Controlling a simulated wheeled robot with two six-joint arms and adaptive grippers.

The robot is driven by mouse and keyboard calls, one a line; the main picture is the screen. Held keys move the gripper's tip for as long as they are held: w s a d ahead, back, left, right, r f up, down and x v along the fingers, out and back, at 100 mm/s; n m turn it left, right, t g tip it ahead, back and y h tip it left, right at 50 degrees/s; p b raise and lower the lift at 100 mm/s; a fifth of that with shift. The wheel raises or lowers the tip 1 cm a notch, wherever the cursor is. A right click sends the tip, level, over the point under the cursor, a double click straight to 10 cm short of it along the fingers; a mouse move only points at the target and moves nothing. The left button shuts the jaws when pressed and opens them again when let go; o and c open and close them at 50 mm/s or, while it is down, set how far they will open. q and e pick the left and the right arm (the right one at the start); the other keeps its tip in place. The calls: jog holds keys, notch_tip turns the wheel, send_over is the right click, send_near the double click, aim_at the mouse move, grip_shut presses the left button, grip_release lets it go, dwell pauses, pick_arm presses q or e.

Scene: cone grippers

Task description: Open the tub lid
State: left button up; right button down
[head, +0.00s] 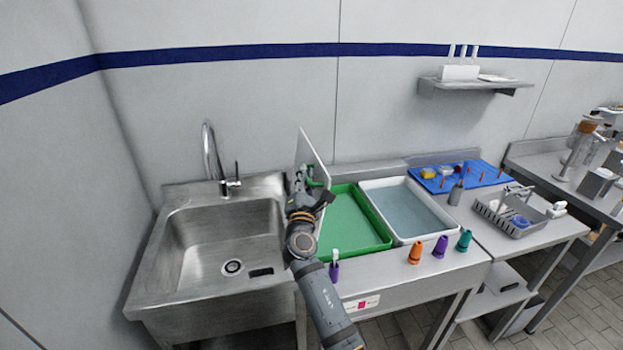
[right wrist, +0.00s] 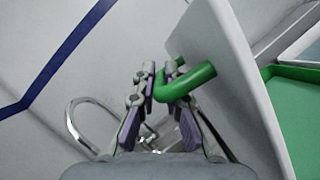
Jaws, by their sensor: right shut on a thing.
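The tub lid (head: 316,150) is a pale flat panel standing steeply tilted, nearly upright, at the left edge of the green tub (head: 378,212). The tub is uncovered and its green inside shows. In the right wrist view the lid (right wrist: 232,70) has a bent green handle (right wrist: 190,82) on its face. My right gripper (right wrist: 154,88) is shut on this handle. In the head view my right gripper (head: 303,190) is at the lid's left side, and my wrist partly hides the handle. My left gripper is not in view.
A steel sink (head: 215,245) with a tall faucet (head: 210,155) is to the left. A white-rimmed tub (head: 410,210) of liquid adjoins the green tub. Purple, orange and teal cones (head: 415,250) stand along the front edge. A blue tray (head: 480,177) and grey basket (head: 512,215) are at right.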

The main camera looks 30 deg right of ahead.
jog(key=shift+a+f, duration=0.1)
dwell(0.3)
jog(key=c, duration=1.7)
grip_release()
